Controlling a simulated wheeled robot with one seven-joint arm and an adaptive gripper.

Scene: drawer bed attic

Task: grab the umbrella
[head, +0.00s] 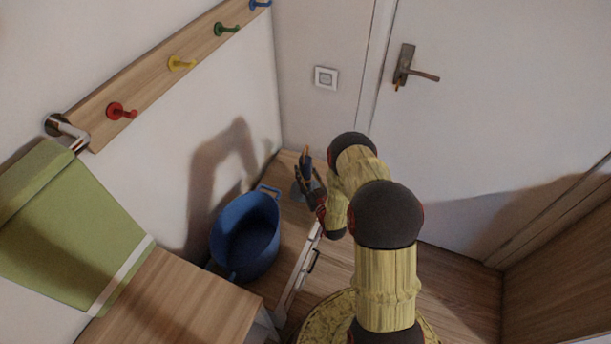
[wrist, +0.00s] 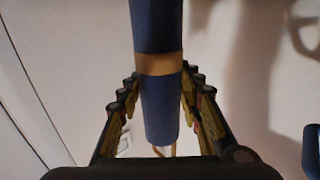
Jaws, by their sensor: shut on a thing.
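The umbrella (wrist: 158,105) appears in the wrist view as a folded dark blue shaft with a tan band. It runs from the top edge down between the fingers of my gripper (wrist: 159,82), which is shut on it. In the head view my gripper (head: 308,188) is at the far end of my arm, right of a blue tub. A small dark blue and orange part of the umbrella (head: 306,158) sticks up above the fingers there. The rest of it is hidden or too small to tell.
A white door (head: 500,110) is at right.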

